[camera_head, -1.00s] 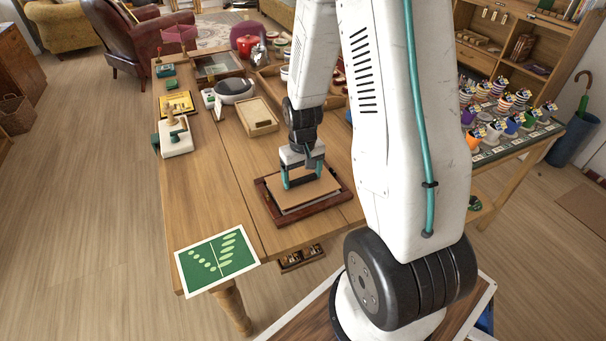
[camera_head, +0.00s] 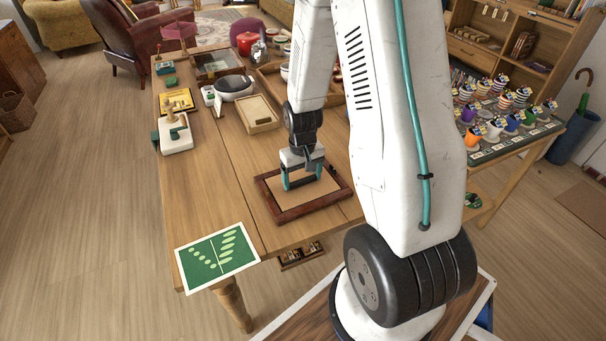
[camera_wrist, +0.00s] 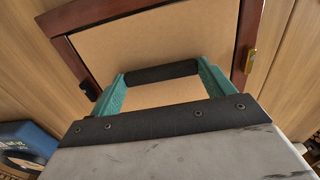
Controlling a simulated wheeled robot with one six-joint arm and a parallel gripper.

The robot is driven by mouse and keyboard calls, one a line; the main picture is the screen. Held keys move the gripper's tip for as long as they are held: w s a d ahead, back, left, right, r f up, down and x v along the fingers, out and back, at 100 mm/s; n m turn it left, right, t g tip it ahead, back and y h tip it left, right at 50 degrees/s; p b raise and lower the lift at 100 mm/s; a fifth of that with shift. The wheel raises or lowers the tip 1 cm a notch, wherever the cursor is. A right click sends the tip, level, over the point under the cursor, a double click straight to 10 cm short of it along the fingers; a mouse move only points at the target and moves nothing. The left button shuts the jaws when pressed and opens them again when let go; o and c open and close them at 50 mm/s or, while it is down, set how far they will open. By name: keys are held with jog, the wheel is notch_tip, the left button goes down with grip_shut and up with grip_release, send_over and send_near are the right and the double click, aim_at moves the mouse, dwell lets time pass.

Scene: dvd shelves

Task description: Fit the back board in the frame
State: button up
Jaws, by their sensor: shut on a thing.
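The dark red-brown wooden frame (camera_head: 294,212) lies flat on the table. The tan back board (camera_head: 318,194) lies inside the frame's border in the head view, looking level with it. In the wrist view the board (camera_wrist: 150,45) fills the space between the frame's sides (camera_wrist: 247,35). A small brass clip (camera_wrist: 250,62) and a dark clip (camera_wrist: 90,90) sit on the frame.
A green leaf-patterned card (camera_head: 217,257) lies at the table's front left corner. Table left of the frame is clear.

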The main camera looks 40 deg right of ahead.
aim_at(303, 181)
jog(key=o, duration=0.9)
jog(key=shift+f, duration=0.1)
notch_tip(303, 181, up, 8)
jog(key=shift+f, duration=0.1)
jog(key=shift+s, duration=0.15)
jog(key=s+a+r+n, duration=0.1)
jog(key=s+a+r, duration=0.3)
jog(key=s+r, duration=0.2)
jog(key=s+a+r+n+t, duration=0.1)
jog(key=s+a+r, duration=0.4)
jog(key=r, duration=0.4)
jog(key=s+a+r, duration=0.5)
jog(key=s+r, duration=0.3)
jog(key=shift+s+a+r+n, duration=0.1)
jog(key=shift+a+n, duration=0.1)
jog(key=shift+n, duration=0.2)
